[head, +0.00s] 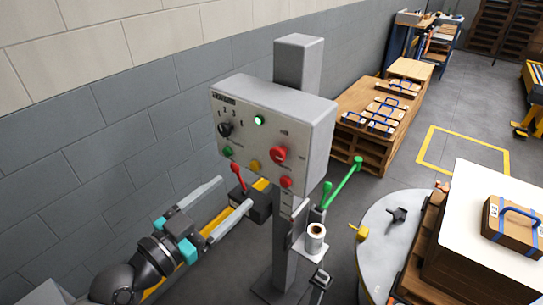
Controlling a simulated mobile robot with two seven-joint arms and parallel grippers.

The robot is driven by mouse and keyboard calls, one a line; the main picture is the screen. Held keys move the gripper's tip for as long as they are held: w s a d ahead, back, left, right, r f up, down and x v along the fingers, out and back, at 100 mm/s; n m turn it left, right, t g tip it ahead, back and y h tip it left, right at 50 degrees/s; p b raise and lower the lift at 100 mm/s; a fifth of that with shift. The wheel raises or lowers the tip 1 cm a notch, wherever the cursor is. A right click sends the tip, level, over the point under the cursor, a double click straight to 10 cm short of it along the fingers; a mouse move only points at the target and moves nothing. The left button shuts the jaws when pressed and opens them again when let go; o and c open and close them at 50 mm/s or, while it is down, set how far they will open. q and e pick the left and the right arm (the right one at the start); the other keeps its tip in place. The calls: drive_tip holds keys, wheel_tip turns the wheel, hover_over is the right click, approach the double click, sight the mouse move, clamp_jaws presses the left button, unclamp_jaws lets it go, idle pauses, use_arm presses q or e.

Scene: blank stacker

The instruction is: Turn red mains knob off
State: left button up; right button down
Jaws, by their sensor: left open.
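The red mains knob (278,154) is a round red rotary knob on the right part of the front of a grey control box (320,128). The box is mounted on a grey post (300,62). Its exact turn position is too small to read. My left gripper (235,193) is open, with two long grey fingers spread apart, below and to the left of the red knob. It is apart from the knob and nothing shows held between the fingers. My right gripper is not in view.
The panel also has a black selector (225,128), a lit green lamp (259,120), a yellow button (254,165) and a smaller red button (286,182). A red lever (238,174) stands near my left fingers. A green lever (345,180) and round table (380,230) are right.

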sight(276, 156)
use_arm(q)
drive_tip(key=p+x, duration=0.2)
drive_tip(key=x, duration=1.2)
drive_tip(key=shift+f, duration=0.1)
clamp_jaws()
